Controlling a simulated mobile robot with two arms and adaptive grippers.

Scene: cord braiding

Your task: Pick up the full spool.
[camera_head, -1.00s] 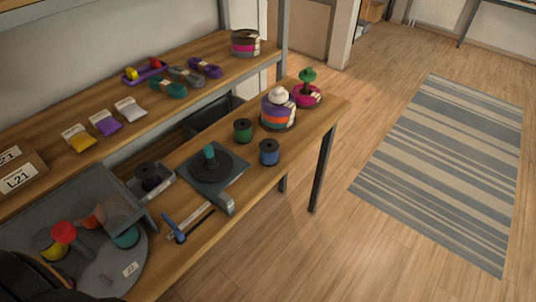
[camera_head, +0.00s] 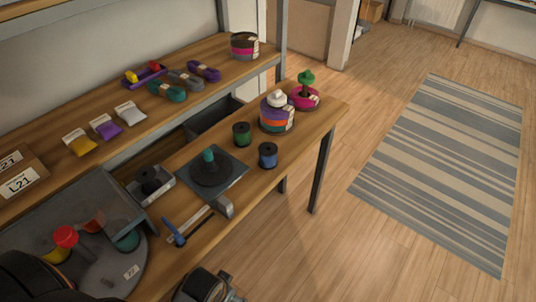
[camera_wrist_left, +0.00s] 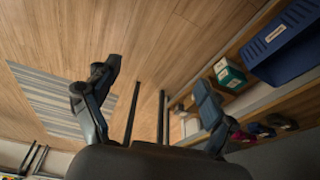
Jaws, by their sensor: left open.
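A green spool (camera_head: 242,134) and a blue spool (camera_head: 267,155) stand upright on the bench, right of a square dark plate with a round disc and teal-topped peg (camera_head: 210,167). Another dark spool (camera_head: 149,181) sits in a grey tray (camera_head: 164,193). I cannot tell which spool is the full one. My left gripper (camera_wrist_left: 155,88) is open in the left wrist view, with nothing between its fingers; floor and bench legs lie beyond it. A dark arm part of mine shows at the bottom of the head view.
A round turntable (camera_head: 106,272) with coloured spools and a red knob (camera_head: 66,236) stands at the near left. A blue-handled tool (camera_head: 173,232) lies near the bench's front edge. A striped stack (camera_head: 277,114) stands at the far end.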

